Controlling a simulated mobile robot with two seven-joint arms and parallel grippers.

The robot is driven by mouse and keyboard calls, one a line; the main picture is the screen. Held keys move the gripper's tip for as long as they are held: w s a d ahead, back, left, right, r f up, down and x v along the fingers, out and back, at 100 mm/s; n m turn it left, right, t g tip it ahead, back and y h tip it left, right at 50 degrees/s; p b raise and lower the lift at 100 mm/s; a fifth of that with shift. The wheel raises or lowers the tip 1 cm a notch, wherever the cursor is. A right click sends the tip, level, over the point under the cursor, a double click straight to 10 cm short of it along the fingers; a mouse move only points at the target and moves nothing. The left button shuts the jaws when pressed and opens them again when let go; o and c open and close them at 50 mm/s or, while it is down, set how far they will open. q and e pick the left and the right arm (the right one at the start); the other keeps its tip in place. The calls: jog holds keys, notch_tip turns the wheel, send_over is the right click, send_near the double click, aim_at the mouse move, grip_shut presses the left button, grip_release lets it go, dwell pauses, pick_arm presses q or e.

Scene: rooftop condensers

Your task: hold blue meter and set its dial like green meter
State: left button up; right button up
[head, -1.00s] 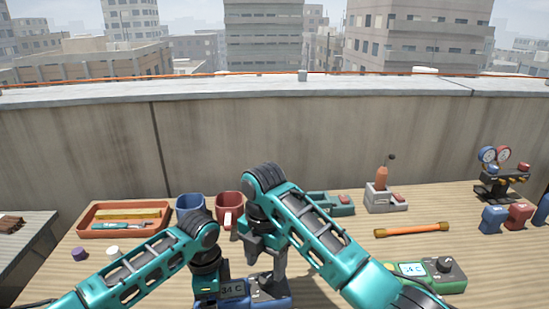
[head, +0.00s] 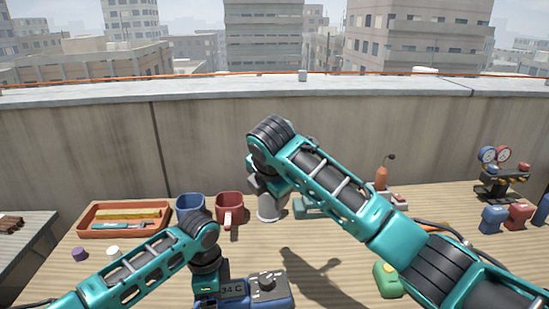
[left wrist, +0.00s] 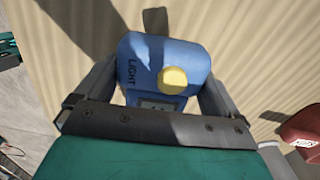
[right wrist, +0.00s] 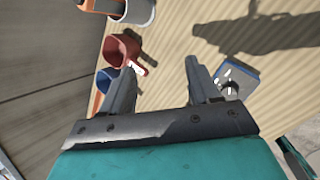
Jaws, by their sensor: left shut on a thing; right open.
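The blue meter (head: 284,288) is at the front centre, its small display (head: 232,289) reading about "34 C" and its dark dial (head: 267,283) on top. My left gripper (head: 207,290) is shut on it. In the left wrist view the blue meter (left wrist: 150,60) sits between the fingers, with the word "LIGHT" and a yellow round part showing. The green meter (head: 387,280) is mostly hidden behind my right arm, its display out of sight. My right gripper (right wrist: 162,84) is open and empty, above the table and apart from the blue meter (right wrist: 240,76).
A blue mug (head: 189,205), a red mug (head: 230,204) and a grey cup (head: 268,208) stand behind the meter. An orange tray (head: 92,216) holds tools at left. A gauge set (head: 497,180) and blue and red blocks stand at right. The concrete wall closes the back.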

jog(key=w+d+r+t, duration=0.1)
jog(key=w+r+t, duration=0.7)
jog(key=r, duration=0.3)
jog(key=shift+d+r+m+t, duration=0.2)
jog(key=shift+d+m+t, duration=0.1)
jog(key=shift+t, duration=0.3)
jog(key=shift+w, duration=0.1)
pick_arm(q)
jog(key=o, duration=1)
